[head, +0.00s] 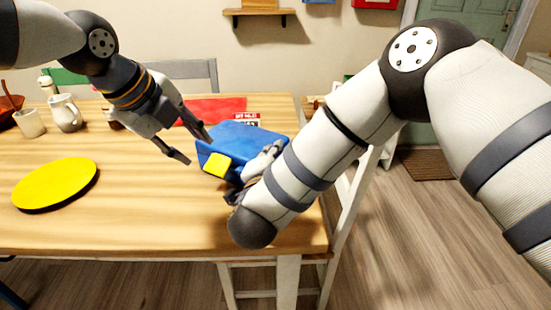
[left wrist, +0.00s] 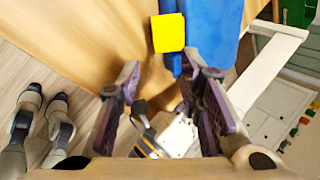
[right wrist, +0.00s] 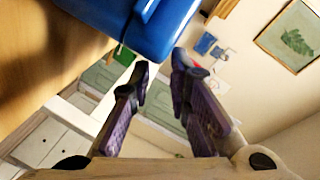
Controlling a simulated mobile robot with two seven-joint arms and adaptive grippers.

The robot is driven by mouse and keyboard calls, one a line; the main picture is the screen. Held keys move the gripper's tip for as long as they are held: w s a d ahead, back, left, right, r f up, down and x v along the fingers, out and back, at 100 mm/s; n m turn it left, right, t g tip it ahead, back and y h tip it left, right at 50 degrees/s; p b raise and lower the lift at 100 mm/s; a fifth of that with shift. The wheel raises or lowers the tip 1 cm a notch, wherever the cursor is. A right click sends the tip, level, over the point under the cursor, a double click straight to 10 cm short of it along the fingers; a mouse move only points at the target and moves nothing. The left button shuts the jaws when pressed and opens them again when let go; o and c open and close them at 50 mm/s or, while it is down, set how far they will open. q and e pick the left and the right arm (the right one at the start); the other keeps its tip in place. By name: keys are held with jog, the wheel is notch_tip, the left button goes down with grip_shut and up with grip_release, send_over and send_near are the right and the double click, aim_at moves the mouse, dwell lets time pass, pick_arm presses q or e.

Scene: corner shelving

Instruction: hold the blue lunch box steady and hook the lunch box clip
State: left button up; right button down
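The blue lunch box (head: 245,141) sits near the right end of the wooden table, with a yellow clip (head: 216,165) on its near-left side. In the left wrist view the clip (left wrist: 168,33) lies against the blue body (left wrist: 208,28); I cannot tell if it is hooked. My left gripper (head: 197,150) is open and empty, just left of the box, with one fingertip close to it. My right gripper (head: 258,168) is at the box's near-right side, partly hidden by my forearm. The right wrist view shows its fingers apart (right wrist: 160,65), with the box (right wrist: 165,22) just beyond the tips.
The table (head: 130,215) holds a yellow round plate (head: 55,184) at left, a white pitcher (head: 66,113), a cup (head: 30,123) and a red mat (head: 215,109) behind the box. A white chair (head: 345,205) stands at the table's right end. The front middle is clear.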

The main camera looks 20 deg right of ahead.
aim_at(215, 169)
pick_arm(q)
jog(key=shift+f, duration=0.1)
jog(key=shift+a+r, duration=0.1)
jog(key=shift+r, duration=0.15)
jog(key=c, duration=0.3)
jog(key=shift+n, duration=0.6)
jog(key=v, duration=0.4)
jog(key=shift+w+a+r, duration=0.2)
jog(key=shift+a+r, duration=0.05)
grip_shut()
jog(key=x, duration=1.4)
jog(key=shift+f, duration=0.15)
jog(key=shift+w+a, duration=0.1)
